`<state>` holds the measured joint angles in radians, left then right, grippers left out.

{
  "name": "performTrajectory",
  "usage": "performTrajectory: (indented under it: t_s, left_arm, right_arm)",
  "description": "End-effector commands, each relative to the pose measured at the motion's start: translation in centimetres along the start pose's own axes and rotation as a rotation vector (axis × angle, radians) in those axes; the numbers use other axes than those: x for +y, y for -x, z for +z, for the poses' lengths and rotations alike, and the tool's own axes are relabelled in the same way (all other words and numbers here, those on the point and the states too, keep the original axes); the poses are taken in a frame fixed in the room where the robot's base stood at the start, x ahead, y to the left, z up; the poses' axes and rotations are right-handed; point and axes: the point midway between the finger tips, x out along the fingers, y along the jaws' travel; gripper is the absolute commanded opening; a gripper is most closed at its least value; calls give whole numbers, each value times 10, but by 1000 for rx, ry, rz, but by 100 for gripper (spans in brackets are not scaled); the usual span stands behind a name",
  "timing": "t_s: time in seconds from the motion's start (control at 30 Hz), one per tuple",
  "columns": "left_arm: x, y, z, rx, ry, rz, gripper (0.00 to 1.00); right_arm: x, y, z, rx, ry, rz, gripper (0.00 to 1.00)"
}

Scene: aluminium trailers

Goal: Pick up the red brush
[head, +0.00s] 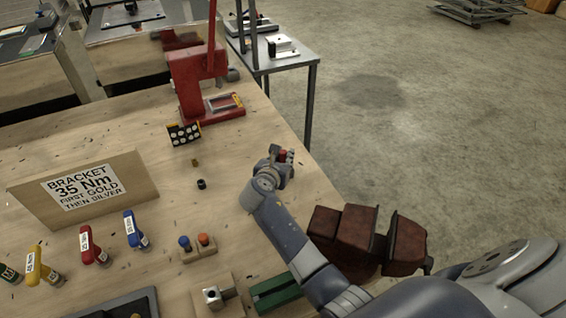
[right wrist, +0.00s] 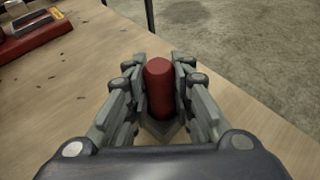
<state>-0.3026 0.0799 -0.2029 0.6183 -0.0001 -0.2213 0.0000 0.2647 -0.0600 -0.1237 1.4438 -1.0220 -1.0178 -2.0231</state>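The red brush (right wrist: 159,85) stands between the two fingers of my right gripper in the right wrist view. The finger pads lie close against both sides of its rounded red body, with no clear gap. Its lower end is partly hidden by the gripper. In the head view only a small red top (head: 284,154) shows between the fingers of my right gripper (head: 283,157), near the right edge of the wooden bench (head: 125,118). Whether the brush is lifted off the bench cannot be told. My left gripper is not in view.
A red press (head: 196,82) stands behind the gripper. A sign board (head: 85,190), several coloured drivers (head: 93,246), a block with blue and orange knobs (head: 197,247) and a green item (head: 275,293) lie on the bench. Open floor lies right.

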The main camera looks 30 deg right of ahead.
Motion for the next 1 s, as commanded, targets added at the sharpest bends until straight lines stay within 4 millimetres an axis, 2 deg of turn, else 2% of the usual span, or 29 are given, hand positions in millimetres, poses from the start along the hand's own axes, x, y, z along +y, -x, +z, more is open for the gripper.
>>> performTrajectory:
  t_s: [0.3, 0.43, 0.8, 1.0]
  left_arm:
    - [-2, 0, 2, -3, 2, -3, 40]
    - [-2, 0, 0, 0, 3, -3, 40]
    - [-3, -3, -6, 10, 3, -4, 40]
    - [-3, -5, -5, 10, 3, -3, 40]
  right_arm:
    - [0, 0, 0, 1, 0, 0, 5]
    - [0, 3, 7, -2, -3, 0, 5]
    - [0, 30, 71, -3, -4, 1, 5]
    - [0, 37, 90, -1, -1, 0, 5]
